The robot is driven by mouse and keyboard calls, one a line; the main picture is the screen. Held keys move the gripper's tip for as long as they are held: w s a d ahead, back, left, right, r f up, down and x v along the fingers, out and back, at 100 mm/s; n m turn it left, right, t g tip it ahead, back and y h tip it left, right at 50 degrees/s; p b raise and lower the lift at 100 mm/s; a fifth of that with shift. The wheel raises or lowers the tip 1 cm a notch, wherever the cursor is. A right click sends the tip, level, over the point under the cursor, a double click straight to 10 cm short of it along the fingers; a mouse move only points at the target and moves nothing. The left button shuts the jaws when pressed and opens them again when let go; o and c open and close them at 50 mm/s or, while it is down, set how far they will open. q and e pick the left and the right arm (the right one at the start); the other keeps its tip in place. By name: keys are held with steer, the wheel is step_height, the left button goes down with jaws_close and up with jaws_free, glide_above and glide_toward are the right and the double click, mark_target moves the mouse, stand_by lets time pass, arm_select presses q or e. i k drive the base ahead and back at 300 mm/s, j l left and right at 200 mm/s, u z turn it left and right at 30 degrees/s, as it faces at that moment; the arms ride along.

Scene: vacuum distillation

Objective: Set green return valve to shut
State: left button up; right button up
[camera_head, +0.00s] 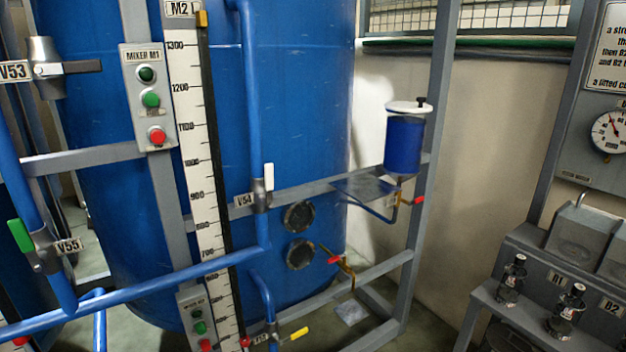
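A valve with a green handle (20,236) sits at the left edge of the head view, on a slanting blue pipe (60,288). Neither of my grippers is in view, and nothing is touching the handle.
A large blue tank (290,100) stands behind grey frame bars and a level scale (197,140). Nearby are valve V53 (45,70), white-handled V54 (268,178) and the mixer M1 button box (148,98). Bottles (512,278) stand on a grey rack at right.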

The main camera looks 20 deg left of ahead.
mark_target(18, 228)
steer(key=l+u, duration=0.1)
steer(key=u, duration=0.35)
steer(key=l+u, duration=0.1)
steer(key=u, duration=0.35)
steer(key=l+u, duration=0.1)
steer(key=u, duration=0.35)
steer(key=k+u, duration=0.1)
steer(key=u, duration=0.3)
steer(key=l+u, duration=0.1)
steer(key=u, duration=0.35)
